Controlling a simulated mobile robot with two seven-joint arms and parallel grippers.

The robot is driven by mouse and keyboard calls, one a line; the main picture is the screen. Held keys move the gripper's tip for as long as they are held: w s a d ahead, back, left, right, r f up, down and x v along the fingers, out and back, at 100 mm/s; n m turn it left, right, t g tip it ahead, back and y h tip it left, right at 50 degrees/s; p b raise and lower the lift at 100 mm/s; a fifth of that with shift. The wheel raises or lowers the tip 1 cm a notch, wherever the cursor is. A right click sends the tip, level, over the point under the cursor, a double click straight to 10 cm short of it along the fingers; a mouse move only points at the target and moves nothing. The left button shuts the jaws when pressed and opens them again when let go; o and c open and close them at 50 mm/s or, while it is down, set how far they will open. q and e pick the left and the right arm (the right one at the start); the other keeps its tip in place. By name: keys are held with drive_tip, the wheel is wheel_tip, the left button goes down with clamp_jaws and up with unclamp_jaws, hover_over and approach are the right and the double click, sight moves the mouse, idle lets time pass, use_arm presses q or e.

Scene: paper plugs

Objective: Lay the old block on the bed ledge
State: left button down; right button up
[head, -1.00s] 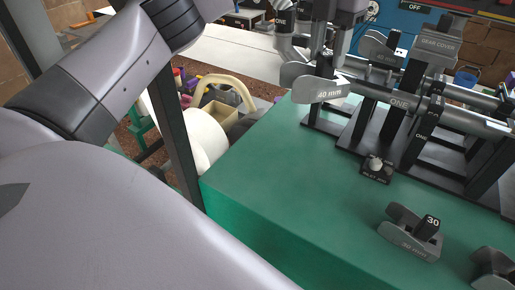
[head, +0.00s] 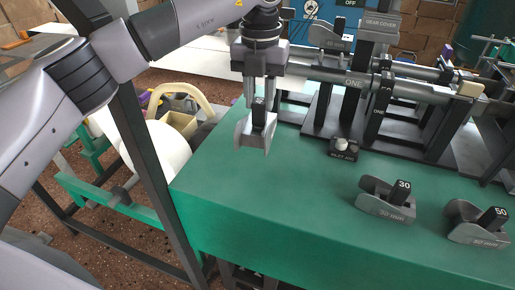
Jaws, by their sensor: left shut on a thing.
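My left gripper (head: 259,102) points down and is shut on the black tab of a grey block (head: 256,130). The block hangs upright below the fingers, over the far left part of the green bed ledge (head: 240,190). I cannot tell whether its underside touches the green surface. No label can be read on it from this angle. My right gripper is not in view.
A grey block marked 30 (head: 386,205) and one marked 50 (head: 476,226) stand at the right on the green top. A small knob on a dark base (head: 343,149) stands before the black rack with grey rollers (head: 350,82). The front middle is clear.

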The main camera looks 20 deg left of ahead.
use_arm(q)
wheel_tip(320, 180, down, 12)
drive_tip(key=shift+f, duration=0.15)
drive_tip(key=c, duration=0.6)
unclamp_jaws()
drive_tip(key=shift+c, duration=0.2)
wheel_tip(320, 180, up, 12)
drive_tip(key=shift+r, duration=0.1)
drive_tip(key=shift+s, duration=0.1)
